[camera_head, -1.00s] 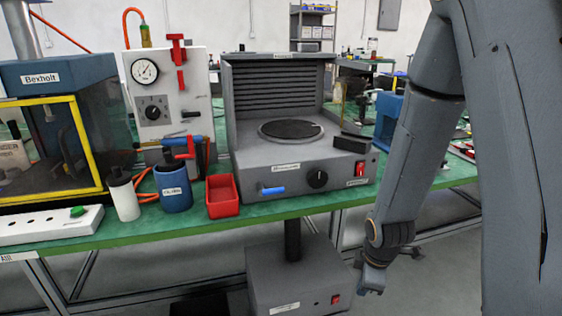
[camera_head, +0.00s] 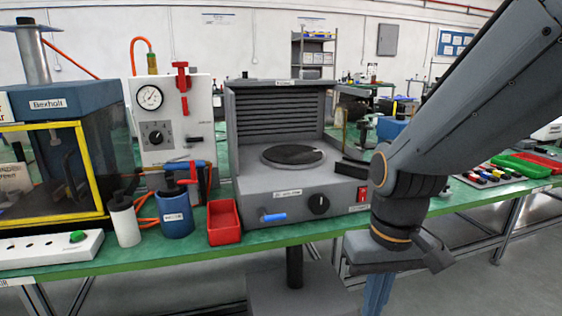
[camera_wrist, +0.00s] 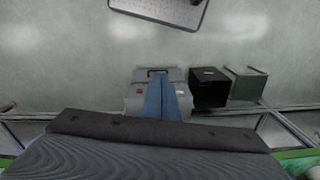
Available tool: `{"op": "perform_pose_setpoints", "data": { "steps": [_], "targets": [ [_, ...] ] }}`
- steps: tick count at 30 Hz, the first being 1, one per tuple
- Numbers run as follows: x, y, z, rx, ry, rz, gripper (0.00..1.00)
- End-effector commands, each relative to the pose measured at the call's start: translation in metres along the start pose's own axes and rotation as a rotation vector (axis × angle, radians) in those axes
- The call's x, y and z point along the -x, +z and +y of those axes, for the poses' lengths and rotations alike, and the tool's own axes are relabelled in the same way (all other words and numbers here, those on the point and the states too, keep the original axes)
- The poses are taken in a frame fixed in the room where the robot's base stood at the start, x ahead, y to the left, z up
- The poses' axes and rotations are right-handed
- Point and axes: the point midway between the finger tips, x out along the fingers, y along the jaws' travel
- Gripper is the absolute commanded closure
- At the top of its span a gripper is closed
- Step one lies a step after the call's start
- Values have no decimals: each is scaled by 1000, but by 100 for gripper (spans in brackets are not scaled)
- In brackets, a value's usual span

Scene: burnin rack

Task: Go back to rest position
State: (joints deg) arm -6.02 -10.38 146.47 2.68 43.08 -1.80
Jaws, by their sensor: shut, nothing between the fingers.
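My arm comes in from the top right of the head view and bends down in front of the bench's right part. My gripper (camera_head: 376,298) points down in front of the bench's front edge, its blue fingers partly cut off by the bottom of the picture. In the wrist view my gripper (camera_wrist: 158,82) shows as two blue fingers close together, with nothing held between them. The floor and several boxes lie beyond the fingers there.
A black box (camera_wrist: 208,88) stands below in the wrist view.

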Motion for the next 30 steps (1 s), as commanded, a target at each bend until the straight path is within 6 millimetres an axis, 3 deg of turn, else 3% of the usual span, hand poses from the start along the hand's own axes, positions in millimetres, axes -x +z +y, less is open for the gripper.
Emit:
{"op": "perform_pose_setpoints", "data": {
  "steps": [24, 30],
  "targets": [
    [65, 17, 27, -101, 24, -14, 100],
    [69, 18, 32, -110, 28, -13, 100]
  ]
}}
